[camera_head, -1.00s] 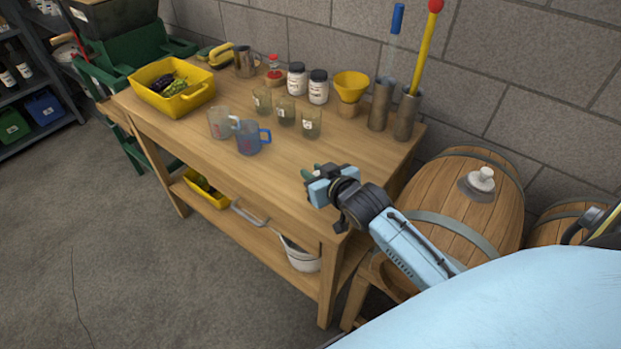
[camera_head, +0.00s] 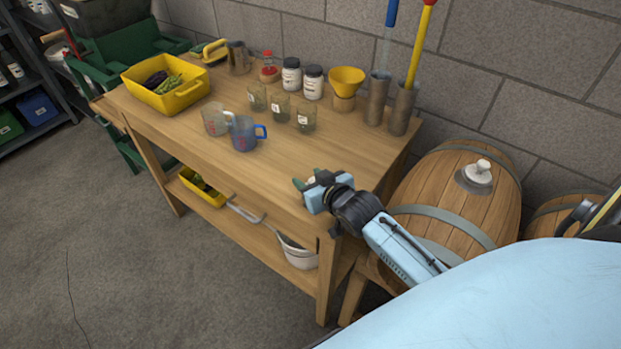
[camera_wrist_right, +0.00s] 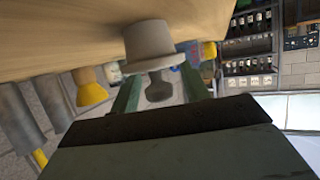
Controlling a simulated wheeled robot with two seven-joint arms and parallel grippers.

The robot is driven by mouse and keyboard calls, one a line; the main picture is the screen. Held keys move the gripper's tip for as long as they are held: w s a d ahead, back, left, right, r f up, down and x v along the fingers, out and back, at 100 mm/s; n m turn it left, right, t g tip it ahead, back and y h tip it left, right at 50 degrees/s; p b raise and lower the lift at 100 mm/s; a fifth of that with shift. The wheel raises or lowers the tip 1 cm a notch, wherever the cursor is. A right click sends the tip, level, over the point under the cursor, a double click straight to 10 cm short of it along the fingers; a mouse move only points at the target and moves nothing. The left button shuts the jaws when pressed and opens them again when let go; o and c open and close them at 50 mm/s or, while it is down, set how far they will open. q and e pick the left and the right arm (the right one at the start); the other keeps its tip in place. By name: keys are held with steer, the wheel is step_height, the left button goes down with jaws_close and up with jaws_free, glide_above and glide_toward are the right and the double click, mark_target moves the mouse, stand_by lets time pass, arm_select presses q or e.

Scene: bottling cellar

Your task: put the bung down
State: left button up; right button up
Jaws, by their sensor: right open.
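The pale grey bung (camera_wrist_right: 150,45) shows in the right wrist view, where the picture is turned over. My right gripper (camera_wrist_right: 158,92) is open, with one green finger on each side of the knob and gaps visible between. In the head view my right gripper (camera_head: 309,182) is low over the front right part of the workbench (camera_head: 190,145); the bung there is mostly hidden by it. My left gripper is not in view.
Two measuring jugs (camera_head: 247,134), several glasses (camera_head: 280,107), two white jars (camera_head: 291,76) and a yellow funnel (camera_head: 346,80) stand farther back. A yellow tub (camera_head: 180,100) is at the far left.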

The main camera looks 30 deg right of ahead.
steer(key=shift+r, duration=0.2)
steer(key=p+v, duration=0.1)
steer(key=v, duration=1.1)
steer(key=shift+p, duration=0.4)
